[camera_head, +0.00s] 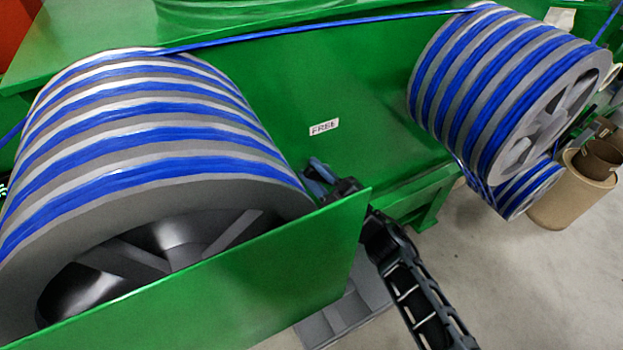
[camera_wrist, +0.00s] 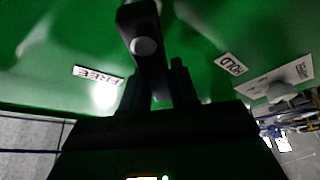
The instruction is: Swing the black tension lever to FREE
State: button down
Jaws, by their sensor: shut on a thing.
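In the wrist view the black tension lever (camera_wrist: 152,70) runs down from the top with a round grey boss (camera_wrist: 145,46) on it. Its lower end lies between the fingers of my gripper (camera_wrist: 158,92), which is shut on it. The lever stands between the FREE label (camera_wrist: 97,76) on the left and the HOLD label (camera_wrist: 231,64) on the right; both read upside down. In the head view my gripper (camera_head: 335,188) is beside the green machine face, partly hidden by a green panel. The FREE label (camera_head: 324,127) is above it. I cannot make out the lever clearly there.
A green guard panel (camera_head: 280,275) stands close in front of my gripper. Large grey drums wound with blue cable stand left (camera_head: 150,130) and right (camera_head: 500,90). A brown cylinder (camera_head: 580,190) stands at far right. Grey floor is open at lower right.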

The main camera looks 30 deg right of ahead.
jog(key=m+h, duration=0.1)
jog(key=m, duration=0.1)
jog(key=d+m+t+h, duration=0.1)
jog(key=m, duration=0.1)
jog(key=d+r+m+b, duration=0.1)
jog(key=m, duration=0.1)
jog(key=shift+t+h, duration=0.4)
jog(key=shift+d+r+m+t+h+b, duration=0.1)
jog(key=shift+d+m+h+b, duration=0.3)
jog(key=shift+m, duration=0.8)
jog(key=shift+d+r+m+t+h+b, duration=0.1)
jog(key=shift+d+m+h, duration=0.25)
jog(key=shift+m+h, duration=0.65)
jog(key=shift+d+r+m+t+h+b, duration=0.1)
jog(key=shift+d+m+h+b, duration=0.25)
jog(key=shift+m, duration=1.05)
jog(key=shift+d, duration=0.1)
jog(key=c, duration=1)
grip_release()
jog(key=shift+o, duration=0.2)
jog(key=shift+r, duration=0.1)
jog(key=v, duration=0.8)
jog(key=shift+b, duration=0.45)
